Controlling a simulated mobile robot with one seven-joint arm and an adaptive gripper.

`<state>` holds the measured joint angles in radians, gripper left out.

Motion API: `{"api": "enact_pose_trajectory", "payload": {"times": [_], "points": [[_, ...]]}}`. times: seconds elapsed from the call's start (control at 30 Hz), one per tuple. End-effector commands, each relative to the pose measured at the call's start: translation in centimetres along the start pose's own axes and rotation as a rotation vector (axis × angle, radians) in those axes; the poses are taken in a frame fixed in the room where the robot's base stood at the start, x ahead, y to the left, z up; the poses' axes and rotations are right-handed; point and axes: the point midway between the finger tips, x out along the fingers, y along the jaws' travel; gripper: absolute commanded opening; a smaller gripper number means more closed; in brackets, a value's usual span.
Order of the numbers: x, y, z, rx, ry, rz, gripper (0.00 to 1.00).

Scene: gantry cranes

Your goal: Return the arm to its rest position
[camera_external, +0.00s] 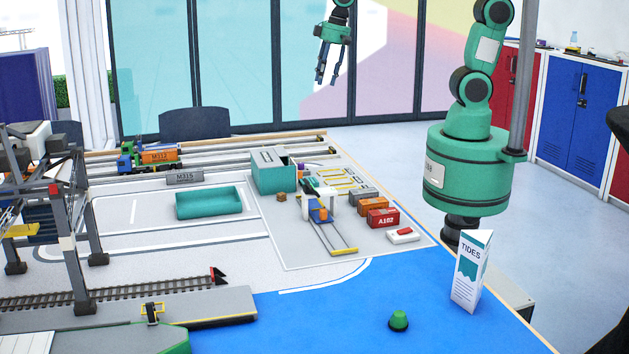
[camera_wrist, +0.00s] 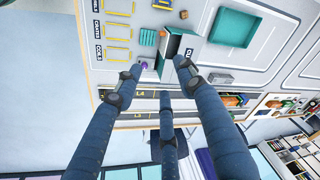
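My gripper (camera_external: 328,78) is high in the air above the far side of the table, in front of the glass wall, with its fingers pointing down. It touches nothing. In the wrist view its three dark blue fingers (camera_wrist: 155,82) are spread apart with nothing between them. My green arm (camera_external: 470,120) rises from its round base at the right of the table. The middle of the arm runs out of the top of the external view.
Below are a teal box (camera_external: 272,170), a teal tray (camera_external: 209,203), small containers (camera_external: 383,218) and a truck (camera_external: 150,157). A dark crane frame (camera_external: 70,230) stands at the left. A TIDES card (camera_external: 470,272) and a green buoy (camera_external: 398,320) stand at the front. A grey pole (camera_external: 523,75) rises beside my arm.

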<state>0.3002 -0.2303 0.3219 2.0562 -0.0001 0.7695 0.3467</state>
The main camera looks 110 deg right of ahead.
Motion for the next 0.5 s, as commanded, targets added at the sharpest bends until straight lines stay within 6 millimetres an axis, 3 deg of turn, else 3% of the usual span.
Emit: {"api": "enact_pose_trajectory", "payload": {"times": [0.2,0.5], "points": [[-5.9,-1.9,4.9,-0.152,0.059,-0.038,0.40],[-11.9,-2.8,12.2,-0.355,0.138,-0.088,0.40]]}}
